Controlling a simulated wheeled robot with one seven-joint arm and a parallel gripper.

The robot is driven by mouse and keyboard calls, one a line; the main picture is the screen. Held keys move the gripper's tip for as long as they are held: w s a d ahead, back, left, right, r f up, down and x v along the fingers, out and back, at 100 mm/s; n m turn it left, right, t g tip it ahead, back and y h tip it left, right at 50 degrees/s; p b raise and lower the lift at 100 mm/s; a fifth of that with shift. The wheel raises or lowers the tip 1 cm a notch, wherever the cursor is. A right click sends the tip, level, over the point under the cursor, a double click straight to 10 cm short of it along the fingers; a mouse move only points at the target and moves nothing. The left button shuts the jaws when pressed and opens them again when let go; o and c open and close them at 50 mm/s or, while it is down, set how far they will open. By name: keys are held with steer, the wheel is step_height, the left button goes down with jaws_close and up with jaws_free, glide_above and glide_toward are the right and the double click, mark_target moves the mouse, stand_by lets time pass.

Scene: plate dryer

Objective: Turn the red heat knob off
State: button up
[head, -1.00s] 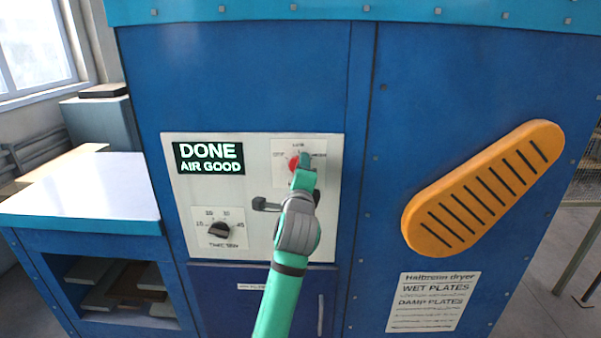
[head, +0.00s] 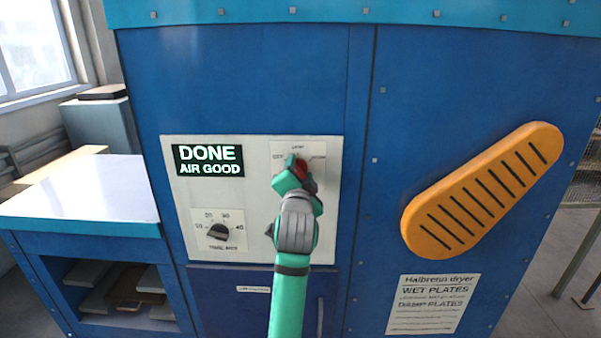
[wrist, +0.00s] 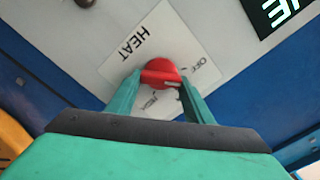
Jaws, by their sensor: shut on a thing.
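The red heat knob (head: 301,164) is on a white label plate at the upper right of the control panel in the head view. It also shows in the wrist view (wrist: 159,73), with my gripper (wrist: 160,88) shut on it, one finger on each side. The knob's white mark faces right in the wrist view, close to the right finger and a little below the OFF word (wrist: 197,64). In the head view, OFF is left of the knob. My gripper partly hides the knob and the plate there.
A display (head: 209,160) reads DONE, AIR GOOD. A black timer knob (head: 219,232) sits at the panel's lower left. A large orange slotted handle (head: 480,190) is on the right door. A white-topped counter (head: 85,190) stands at left.

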steer(key=shift+r+n, duration=0.1)
steer(key=shift+n, duration=1.9)
steer(key=o, duration=1.1)
steer(key=shift+c, duration=0.2)
steer(key=shift+a, duration=0.1)
steer(key=shift+s, duration=0.1)
steer(key=s, duration=1)
steer(key=shift+s+d, duration=0.25)
steer(key=shift+s, duration=0.05)
